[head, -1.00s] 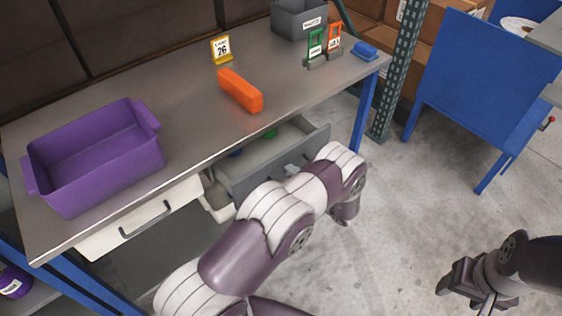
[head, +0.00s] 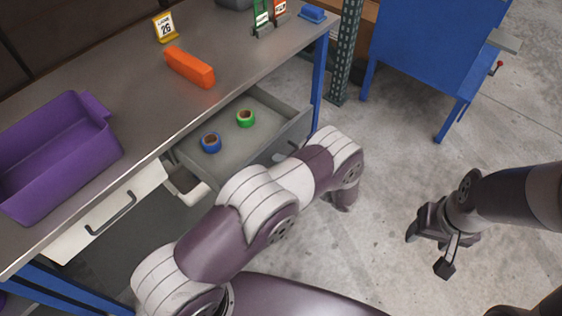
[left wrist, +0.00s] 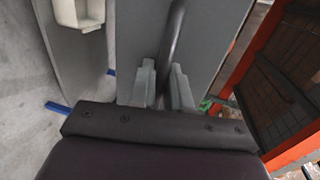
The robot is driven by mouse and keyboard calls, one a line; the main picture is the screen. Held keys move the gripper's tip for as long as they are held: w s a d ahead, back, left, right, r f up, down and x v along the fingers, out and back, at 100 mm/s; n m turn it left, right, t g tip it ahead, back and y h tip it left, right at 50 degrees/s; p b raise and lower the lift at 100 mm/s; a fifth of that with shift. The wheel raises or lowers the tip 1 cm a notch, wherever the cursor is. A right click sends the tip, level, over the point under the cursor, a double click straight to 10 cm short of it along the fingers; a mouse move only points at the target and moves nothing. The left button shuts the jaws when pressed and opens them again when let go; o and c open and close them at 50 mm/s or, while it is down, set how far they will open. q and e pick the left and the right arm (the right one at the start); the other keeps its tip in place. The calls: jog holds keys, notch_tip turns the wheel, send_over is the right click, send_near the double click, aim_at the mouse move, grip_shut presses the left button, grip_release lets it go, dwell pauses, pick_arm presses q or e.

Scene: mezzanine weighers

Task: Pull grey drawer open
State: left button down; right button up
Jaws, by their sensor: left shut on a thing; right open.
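The grey drawer (head: 266,140) under the workbench stands open, with a blue roll (head: 210,143) and a green roll (head: 245,118) inside. Its front faces the lower right in the head view. In the left wrist view, my left gripper (left wrist: 162,88) is shut on the dark bar handle (left wrist: 172,45) of the grey drawer front (left wrist: 135,45). In the head view my left arm hides part of the drawer front and most of that gripper. My right gripper (head: 430,248) is open and empty above the floor, well right of the drawer.
A closed white drawer (head: 80,232) is left of the grey one. On the bench (head: 120,75) are a purple bin (head: 70,185), an orange block (head: 190,67) and a yellow sign (head: 165,27). A blue cabinet (head: 435,50) stands back right. Floor right of the drawer is clear.

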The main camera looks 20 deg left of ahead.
pick_arm(q)
jog(key=c, duration=1.3)
grip_release()
jog(key=v, duration=1.2)
jog(key=shift+s+d+b, duration=0.15)
jog(key=shift+d+b, duration=0.15)
jog(key=shift+b, duration=0.05)
